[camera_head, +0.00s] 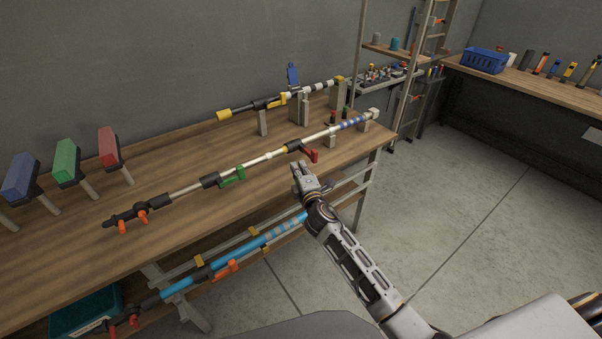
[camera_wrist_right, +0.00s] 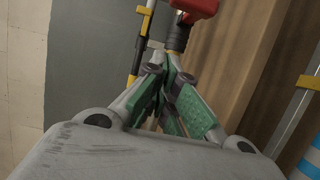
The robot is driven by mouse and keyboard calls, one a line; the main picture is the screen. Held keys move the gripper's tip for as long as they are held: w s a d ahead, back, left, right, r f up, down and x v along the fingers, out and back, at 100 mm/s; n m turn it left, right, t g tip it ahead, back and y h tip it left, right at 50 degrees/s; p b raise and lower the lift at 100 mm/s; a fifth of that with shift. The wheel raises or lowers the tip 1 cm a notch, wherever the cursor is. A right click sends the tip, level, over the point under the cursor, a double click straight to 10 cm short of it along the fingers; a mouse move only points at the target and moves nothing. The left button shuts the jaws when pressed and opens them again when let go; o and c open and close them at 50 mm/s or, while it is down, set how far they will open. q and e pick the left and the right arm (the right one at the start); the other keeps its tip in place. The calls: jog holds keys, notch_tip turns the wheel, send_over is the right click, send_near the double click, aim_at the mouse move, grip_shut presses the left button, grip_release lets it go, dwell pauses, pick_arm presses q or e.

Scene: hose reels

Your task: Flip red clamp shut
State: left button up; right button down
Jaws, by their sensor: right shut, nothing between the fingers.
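The red clamp (camera_head: 312,155) is on the long pale pole (camera_head: 258,160) lying above the wooden table. Its red lever sticks out from a black collar on the pole's near side. My right gripper (camera_head: 300,168) is just below and left of the lever, near the table's front edge. In the right wrist view, the red clamp (camera_wrist_right: 194,7) shows at the top, beyond the shut, empty green-padded fingers of the gripper (camera_wrist_right: 169,62). A small gap seems to lie between them; contact cannot be told. My left gripper is out of view.
The green clamp (camera_head: 233,176) sits further left on the same pole. Another pole (camera_head: 275,101) with a yellow clamp lies behind. A blue pole (camera_head: 225,258) hangs below the table edge. Blue, green and red blocks on stands are at left. Open floor lies to the right.

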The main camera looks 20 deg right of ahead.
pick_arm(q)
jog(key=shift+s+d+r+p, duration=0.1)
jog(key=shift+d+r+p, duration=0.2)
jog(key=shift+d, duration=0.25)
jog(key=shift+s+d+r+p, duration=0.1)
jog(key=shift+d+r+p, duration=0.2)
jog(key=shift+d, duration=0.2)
pick_arm(e)
jog(key=w+d, duration=0.3)
jog(key=shift+w+d, duration=0.35)
jog(key=shift+d, duration=0.05)
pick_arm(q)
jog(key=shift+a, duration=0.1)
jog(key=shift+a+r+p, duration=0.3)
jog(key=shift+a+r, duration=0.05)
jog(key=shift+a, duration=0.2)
pick_arm(e)
jog(key=shift+d+n+y, duration=0.25)
jog(key=shift+n+y, duration=0.05)
jog(key=shift+y, duration=0.1)
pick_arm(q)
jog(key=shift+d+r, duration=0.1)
